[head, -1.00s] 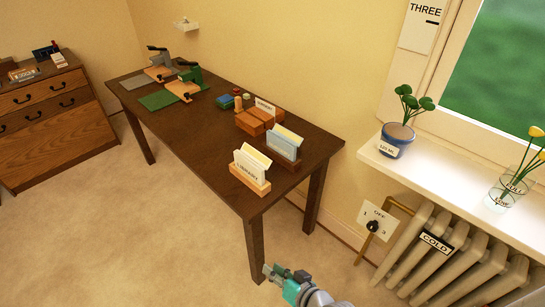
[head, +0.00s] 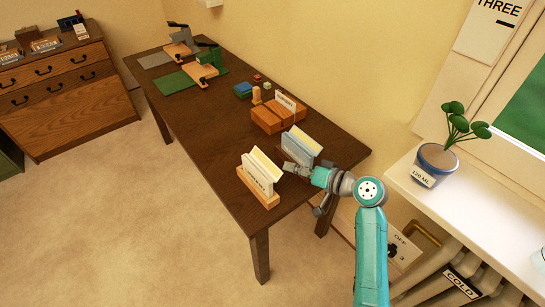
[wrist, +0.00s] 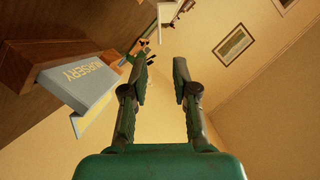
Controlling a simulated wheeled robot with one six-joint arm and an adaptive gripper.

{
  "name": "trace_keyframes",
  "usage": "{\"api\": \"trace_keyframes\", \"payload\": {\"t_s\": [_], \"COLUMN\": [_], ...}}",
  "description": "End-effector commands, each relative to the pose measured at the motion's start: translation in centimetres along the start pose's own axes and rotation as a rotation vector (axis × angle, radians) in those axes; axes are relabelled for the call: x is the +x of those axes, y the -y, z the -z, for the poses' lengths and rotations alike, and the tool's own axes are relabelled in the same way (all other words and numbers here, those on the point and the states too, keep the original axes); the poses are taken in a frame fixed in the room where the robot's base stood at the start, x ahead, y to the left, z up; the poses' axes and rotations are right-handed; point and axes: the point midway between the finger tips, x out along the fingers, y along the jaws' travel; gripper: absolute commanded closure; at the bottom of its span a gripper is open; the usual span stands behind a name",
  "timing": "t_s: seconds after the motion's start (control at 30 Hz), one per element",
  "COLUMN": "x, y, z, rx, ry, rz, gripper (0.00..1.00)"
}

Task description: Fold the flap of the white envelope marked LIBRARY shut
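The white LIBRARY envelope (head: 256,176) stands upright in a light wooden holder (head: 266,200) near the front end of the desk. Its cream-yellow flap (head: 265,164) stands up, open, behind its lettered face. My gripper (head: 288,168) is right of it, apart from it, close to the front of a blue envelope (head: 299,145) in a darker holder. I cannot tell whether it touches that one. In the wrist view the blue envelope reads NURSERY (wrist: 88,80), left of my gripper (wrist: 161,58). There the fingers are spread with nothing between them.
An orange-brown box set (head: 272,115) with a white card lies behind on the dark desk (head: 215,135). Two stamp-like presses (head: 205,75) stand at the far end. A potted plant (head: 436,165) is on the sill at right. The desk's left middle is clear.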

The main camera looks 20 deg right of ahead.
Motion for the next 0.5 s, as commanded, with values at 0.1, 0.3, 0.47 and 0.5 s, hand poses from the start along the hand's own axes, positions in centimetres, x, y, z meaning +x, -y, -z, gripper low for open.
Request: {"api": "trace_keyframes", "payload": {"t_s": [0.1,0.3,0.47,0.5], "x": [1.9,5.5,7.8,8.3], "y": [0.1,0.1,0.1,0.0], "z": [-0.1,-0.1,-0.1,-0.1], "rx": [0.0,0.0,0.0,0.0], "ry": [0.003,0.003,0.002,0.001], "rz": [0.001,0.0,0.0,0.0], "gripper": [0.72,0.72,0.72,0.72]}}
